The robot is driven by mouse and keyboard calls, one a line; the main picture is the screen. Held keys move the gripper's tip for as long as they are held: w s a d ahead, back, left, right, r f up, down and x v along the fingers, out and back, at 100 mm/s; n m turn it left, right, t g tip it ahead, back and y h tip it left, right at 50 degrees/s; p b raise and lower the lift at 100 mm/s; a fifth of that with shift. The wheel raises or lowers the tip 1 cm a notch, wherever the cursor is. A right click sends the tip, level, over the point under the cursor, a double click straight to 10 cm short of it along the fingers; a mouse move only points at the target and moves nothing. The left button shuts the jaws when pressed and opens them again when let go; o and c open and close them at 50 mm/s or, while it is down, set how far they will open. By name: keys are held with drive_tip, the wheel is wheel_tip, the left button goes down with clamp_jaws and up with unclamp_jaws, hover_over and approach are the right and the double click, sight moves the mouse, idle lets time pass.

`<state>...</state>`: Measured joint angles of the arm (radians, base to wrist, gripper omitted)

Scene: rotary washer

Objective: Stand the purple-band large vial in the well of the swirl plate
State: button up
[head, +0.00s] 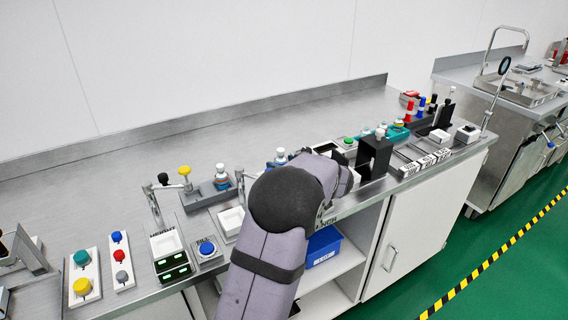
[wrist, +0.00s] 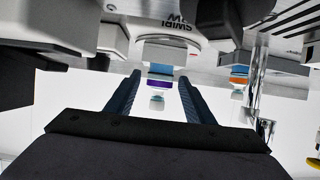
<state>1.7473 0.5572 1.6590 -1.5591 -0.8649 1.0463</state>
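In the wrist view, which shows the bench upside down, the purple-band large vial (wrist: 160,84) has blue contents and a pale cap. It appears between the two fingers of my gripper (wrist: 160,77), with a visible gap on each side. The fingers are apart and do not seem to touch it. The vial's base meets a pale round part of the swirl plate (wrist: 178,24), which bears a partly readable "SWIRL" label. How deep the base sits is hard to tell. In the head view my arm hides the gripper, and I cannot make out the purple band there.
An orange-band vial (wrist: 239,80) stands to the right in the wrist view, near a metal post (wrist: 256,75). In the head view, a blue vial (head: 221,178), a black stand (head: 374,155) and button panels (head: 84,277) crowd the bench. The back strip of bench is clear.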

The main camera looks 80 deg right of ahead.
drive_tip(key=shift+r, duration=0.2)
drive_tip(key=shift+v, duration=3.75)
